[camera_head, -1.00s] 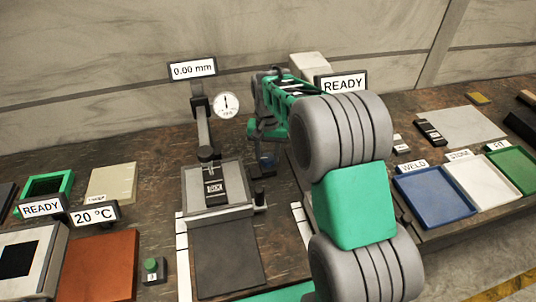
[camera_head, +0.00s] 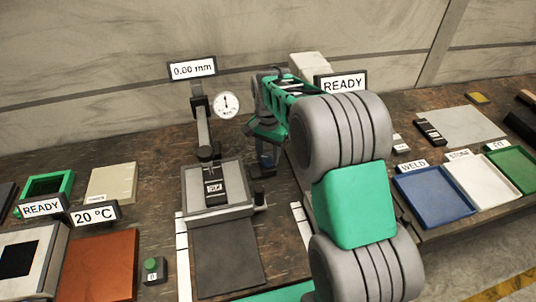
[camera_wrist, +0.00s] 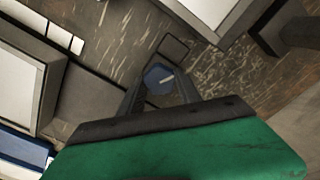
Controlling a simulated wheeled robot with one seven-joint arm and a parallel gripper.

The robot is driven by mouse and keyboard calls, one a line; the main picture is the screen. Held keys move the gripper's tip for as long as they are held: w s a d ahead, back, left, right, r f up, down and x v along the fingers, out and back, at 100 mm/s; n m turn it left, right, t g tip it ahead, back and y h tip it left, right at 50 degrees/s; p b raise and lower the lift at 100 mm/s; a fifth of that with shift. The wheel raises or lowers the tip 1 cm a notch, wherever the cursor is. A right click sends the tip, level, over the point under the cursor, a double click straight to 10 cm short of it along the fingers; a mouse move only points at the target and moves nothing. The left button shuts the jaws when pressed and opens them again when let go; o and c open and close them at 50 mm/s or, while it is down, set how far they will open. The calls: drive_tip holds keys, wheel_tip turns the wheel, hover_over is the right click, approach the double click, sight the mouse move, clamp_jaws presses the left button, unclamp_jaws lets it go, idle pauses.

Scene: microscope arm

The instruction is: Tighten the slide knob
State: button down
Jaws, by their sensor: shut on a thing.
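A blue knob (camera_wrist: 158,78) with a pale mark on its top shows in the wrist view, on a dark block. My gripper (camera_wrist: 160,90) is shut on it, with one dark finger on each side. In the head view my gripper (camera_head: 265,155) is low beside the right edge of the grey stage (camera_head: 234,208). My arm and the green gripper body partly hide it there, and the knob is hard to make out. A dark labelled block (camera_head: 213,187) lies on the stage, under a post with a round dial (camera_head: 227,105).
A display (camera_head: 192,69) above the post reads about 0.00 mm. A READY sign (camera_head: 341,83) stands behind my arm. Blue, white and green trays (camera_head: 435,194) lie to the right. A small green button (camera_head: 151,265) and a rust-coloured plate (camera_head: 100,265) are at front left.

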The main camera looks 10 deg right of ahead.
sight(268, 157)
drive_tip(key=c, duration=0.8)
unclamp_jaws()
drive_tip(key=shift+c, duration=0.2)
wheel_tip(268, 157, up, 8)
drive_tip(key=shift+f+b, duration=0.1)
drive_tip(key=shift+b, duration=0.25)
drive_tip(key=s+n+t, duration=0.3)
drive_tip(key=s+n, duration=0.5)
drive_tip(key=s, duration=1.3)
drive_tip(key=shift+s+a+n, duration=0.2)
drive_tip(key=shift+a+n, duration=0.05)
drive_tip(key=shift+n, duration=0.15)
